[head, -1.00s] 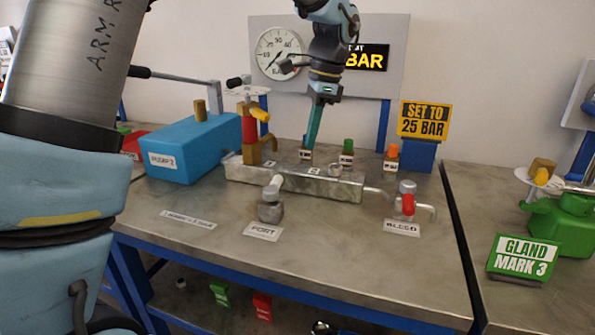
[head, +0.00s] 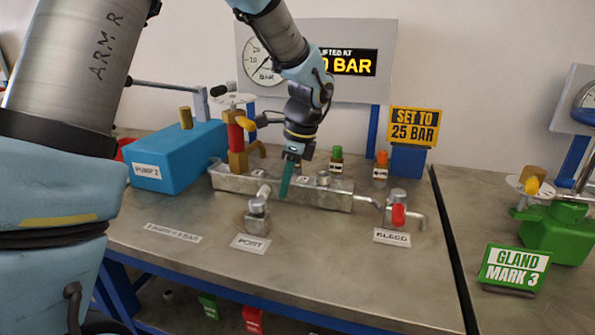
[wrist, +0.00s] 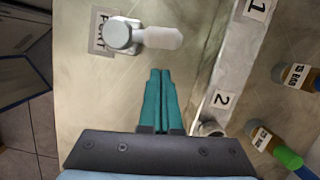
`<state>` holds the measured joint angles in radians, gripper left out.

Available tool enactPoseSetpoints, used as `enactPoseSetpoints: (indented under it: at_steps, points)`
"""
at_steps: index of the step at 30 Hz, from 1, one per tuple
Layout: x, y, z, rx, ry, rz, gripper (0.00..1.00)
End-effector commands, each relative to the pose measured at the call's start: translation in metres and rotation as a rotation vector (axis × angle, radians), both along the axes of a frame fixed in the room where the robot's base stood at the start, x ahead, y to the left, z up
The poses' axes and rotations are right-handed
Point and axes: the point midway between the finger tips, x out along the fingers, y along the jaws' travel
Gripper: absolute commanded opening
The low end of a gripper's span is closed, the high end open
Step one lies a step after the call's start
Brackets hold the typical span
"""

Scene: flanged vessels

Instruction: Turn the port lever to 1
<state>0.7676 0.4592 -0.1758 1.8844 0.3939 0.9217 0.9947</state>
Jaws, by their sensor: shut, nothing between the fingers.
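The port valve (head: 257,222) stands on the bench behind a label reading PORT (head: 250,243). Its pale grey lever (head: 264,191) points toward the silver manifold block (head: 335,197). In the wrist view the lever (wrist: 162,38) extends right from the round valve cap (wrist: 118,35). My gripper (head: 284,194) has teal fingers, shut and empty, pointing down just right of the lever in the head view. In the wrist view the fingertips (wrist: 160,72) lie below the lever, with a small gap in the picture. The manifold carries number plates 1 (wrist: 257,8) and 2 (wrist: 221,99).
The bleed valve (head: 397,212) with a red lever stands to the right. A blue pump box (head: 178,158) is at the left. Brass fittings with green (head: 337,154) and orange (head: 381,158) caps stand behind the manifold. The bench front is mostly clear.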

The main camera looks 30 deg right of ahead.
Motion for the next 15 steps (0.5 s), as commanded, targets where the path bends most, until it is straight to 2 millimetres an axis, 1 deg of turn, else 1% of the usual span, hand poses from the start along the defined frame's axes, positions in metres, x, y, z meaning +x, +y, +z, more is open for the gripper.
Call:
enactPoseSetpoints:
  at_steps: [3,6,15]
  points:
    - [0.006,0.009,0.001,-0.001,0.001,-0.001,0.00]
    - [0.009,0.014,0.001,0.001,0.001,0.000,0.00]
    - [0.010,0.015,0.000,-0.001,0.001,-0.001,0.00]
